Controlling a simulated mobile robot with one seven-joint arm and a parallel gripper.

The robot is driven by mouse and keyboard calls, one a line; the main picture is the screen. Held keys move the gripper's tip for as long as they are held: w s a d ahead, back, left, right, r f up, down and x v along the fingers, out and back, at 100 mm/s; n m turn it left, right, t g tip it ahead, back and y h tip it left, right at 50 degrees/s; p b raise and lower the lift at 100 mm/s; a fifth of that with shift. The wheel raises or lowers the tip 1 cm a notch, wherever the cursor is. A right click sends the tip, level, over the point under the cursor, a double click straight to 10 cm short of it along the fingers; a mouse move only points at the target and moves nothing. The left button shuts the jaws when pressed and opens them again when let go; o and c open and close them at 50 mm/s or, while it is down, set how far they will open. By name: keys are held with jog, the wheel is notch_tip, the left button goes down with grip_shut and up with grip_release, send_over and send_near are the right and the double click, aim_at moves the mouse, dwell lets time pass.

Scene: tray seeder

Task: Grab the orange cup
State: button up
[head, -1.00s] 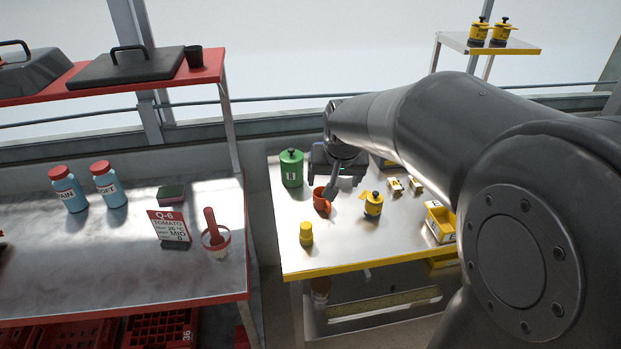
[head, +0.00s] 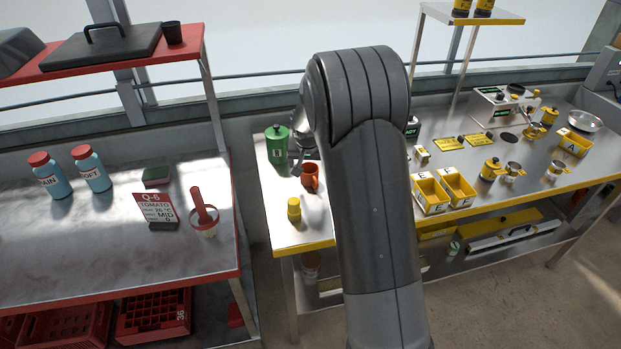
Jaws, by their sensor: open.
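The orange cup (head: 311,179) stands on the metal table with the yellow edge, just left of my arm in the head view. My gripper (head: 298,168) is open, and only part of it shows, at the cup's upper left. One grey finger is visible close beside the cup. The rest of the gripper is hidden behind my arm. I cannot tell whether the finger touches the cup.
A green canister (head: 277,146) stands behind and left of the cup; a small yellow jar (head: 294,210) stands in front. Yellow bins (head: 431,195) and several pots are to the right. The red-edged table (head: 110,240) is left, across a gap.

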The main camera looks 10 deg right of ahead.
aim_at(309, 173)
jog(key=shift+x, duration=3.65)
jog(key=shift+s+d+f, duration=0.1)
jog(key=shift+s, duration=0.05)
jog(key=shift+c, duration=0.6)
jog(key=c, duration=0.9)
jog(key=shift+c, duration=0.3)
